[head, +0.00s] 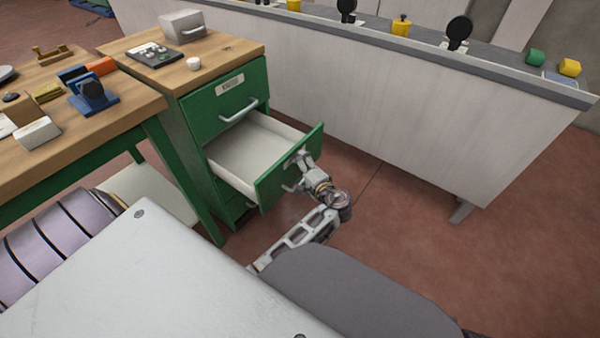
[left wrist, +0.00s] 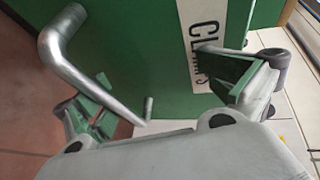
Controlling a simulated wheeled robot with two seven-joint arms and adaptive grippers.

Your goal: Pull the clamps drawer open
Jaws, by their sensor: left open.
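The clamps drawer (head: 240,158) is the middle drawer of the green cabinet (head: 177,140) and stands well out. Its pale inside shows and looks empty. In the left wrist view its green front (left wrist: 150,60) fills the top, with a partly hidden white label (left wrist: 203,40) reading "CL...". The bent silver handle (left wrist: 85,80) runs down from the upper left towards my palm. My left gripper (head: 303,164) is at the drawer front. Its fingers are open in the left wrist view (left wrist: 165,98), close to the handle; I cannot tell whether they touch it. My right gripper is out of view.
The upper drawer (head: 222,100) is shut. A wooden workbench (head: 75,120) with tools stands at the left. A long pale counter (head: 400,105) stands behind the drawer. Reddish floor (head: 400,215) is clear between the drawer and the counter.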

